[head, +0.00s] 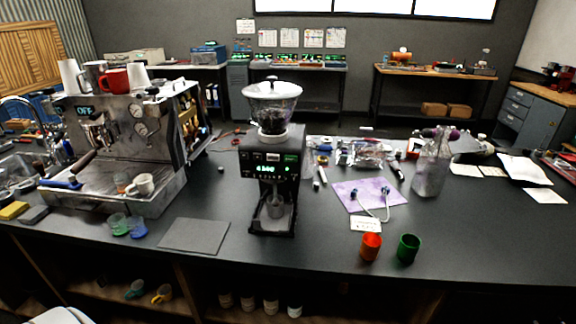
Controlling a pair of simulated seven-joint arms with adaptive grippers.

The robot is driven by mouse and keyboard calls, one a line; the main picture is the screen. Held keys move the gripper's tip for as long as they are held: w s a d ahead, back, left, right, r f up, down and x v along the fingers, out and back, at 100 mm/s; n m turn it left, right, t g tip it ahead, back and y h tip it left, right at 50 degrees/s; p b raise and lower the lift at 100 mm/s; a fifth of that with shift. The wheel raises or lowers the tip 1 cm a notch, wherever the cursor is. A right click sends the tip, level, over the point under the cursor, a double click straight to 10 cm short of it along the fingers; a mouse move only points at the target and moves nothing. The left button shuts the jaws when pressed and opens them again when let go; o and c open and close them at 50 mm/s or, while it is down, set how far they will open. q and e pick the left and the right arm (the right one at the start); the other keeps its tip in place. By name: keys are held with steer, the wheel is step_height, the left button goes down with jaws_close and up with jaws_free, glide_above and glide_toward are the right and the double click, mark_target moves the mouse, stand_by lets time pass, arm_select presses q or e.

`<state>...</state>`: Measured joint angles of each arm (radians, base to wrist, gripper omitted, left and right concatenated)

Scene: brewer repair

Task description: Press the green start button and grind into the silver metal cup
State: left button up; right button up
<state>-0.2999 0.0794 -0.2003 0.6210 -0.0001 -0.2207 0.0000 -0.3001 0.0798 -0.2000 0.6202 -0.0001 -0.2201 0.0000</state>
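A dark grinder (271,168) with a clear bean hopper (271,102) stands upright at the middle of the counter. Neither of my grippers is in view.
A grey mat (195,236) lies left of the grinder. A red cup (370,247) and a green cup (409,248) stand near the front edge. Tools and a purple cloth (347,192) lie right.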

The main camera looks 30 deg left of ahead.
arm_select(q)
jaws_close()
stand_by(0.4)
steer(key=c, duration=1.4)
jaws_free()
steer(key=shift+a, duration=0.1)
